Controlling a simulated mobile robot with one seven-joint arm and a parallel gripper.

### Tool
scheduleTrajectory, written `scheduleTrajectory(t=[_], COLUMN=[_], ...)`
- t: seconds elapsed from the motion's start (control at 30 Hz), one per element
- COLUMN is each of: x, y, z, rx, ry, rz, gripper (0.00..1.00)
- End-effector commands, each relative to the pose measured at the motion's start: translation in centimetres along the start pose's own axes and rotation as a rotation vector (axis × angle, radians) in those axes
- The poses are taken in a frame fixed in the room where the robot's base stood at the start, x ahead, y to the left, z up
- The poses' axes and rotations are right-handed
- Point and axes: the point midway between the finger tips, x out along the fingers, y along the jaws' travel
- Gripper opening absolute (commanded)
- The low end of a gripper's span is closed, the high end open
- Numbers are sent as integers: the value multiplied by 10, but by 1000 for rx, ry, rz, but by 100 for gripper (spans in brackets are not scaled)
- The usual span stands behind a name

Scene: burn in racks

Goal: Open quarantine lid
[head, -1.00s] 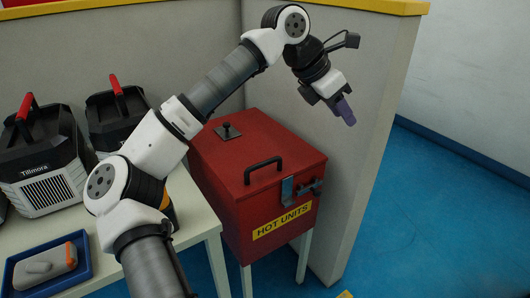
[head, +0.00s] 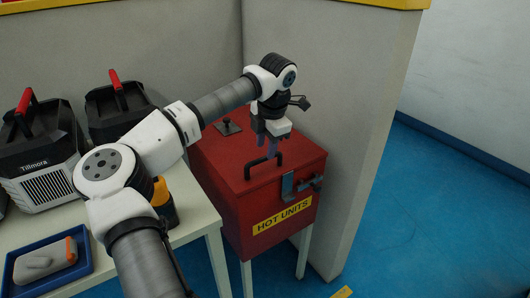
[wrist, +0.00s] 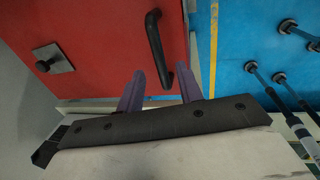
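The red quarantine box (head: 235,205) stands on pale legs with a yellow HOT UNITS label (head: 283,216). Its red lid (head: 222,160) is down. A black bar handle (head: 279,160) is on the lid near the front. A latch (head: 288,187) is on the front face; its state is unclear. My gripper (head: 267,148) points down just above the lid, at the handle. The wrist view shows its two purple fingers (wrist: 160,84) spread apart and empty, with the handle (wrist: 155,45) running between and ahead of them. Contact with the handle cannot be told.
A black knob on a plate (head: 228,128) sits at the lid's rear. A grey partition (head: 355,140) is close behind and right of the box. A table with Tillmora units (head: 45,165) and a blue tray (head: 78,274) is left. Blue floor is clear at right.

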Motion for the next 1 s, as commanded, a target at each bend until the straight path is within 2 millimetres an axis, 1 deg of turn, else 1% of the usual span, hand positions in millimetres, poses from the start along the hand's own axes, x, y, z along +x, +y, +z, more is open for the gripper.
scheduleTrajectory(t=[0.03, 0.1, 0.23, 0.37, 0.57, 0.6, 0.67, 0.87, 1.0], x=[8, 17, 29, 33, 33, 33, 33, 33, 33], y=[-1, 0, 0, 0, 0, 0, 0, 0, 0], z=[0, 0, 0, 0, 0, 0, 0, 0, 0], rx=[0, 0, 0, 0, 0, 1, 1, 1, 1], ry=[-1, -2, -1, -2, -2, -2, -2, -2, -2], rz=[-3, -2, -2, -1, 0, 0, 0, -1, -1], gripper=[36, 36, 36, 36, 36, 35, 27, 1, 0])
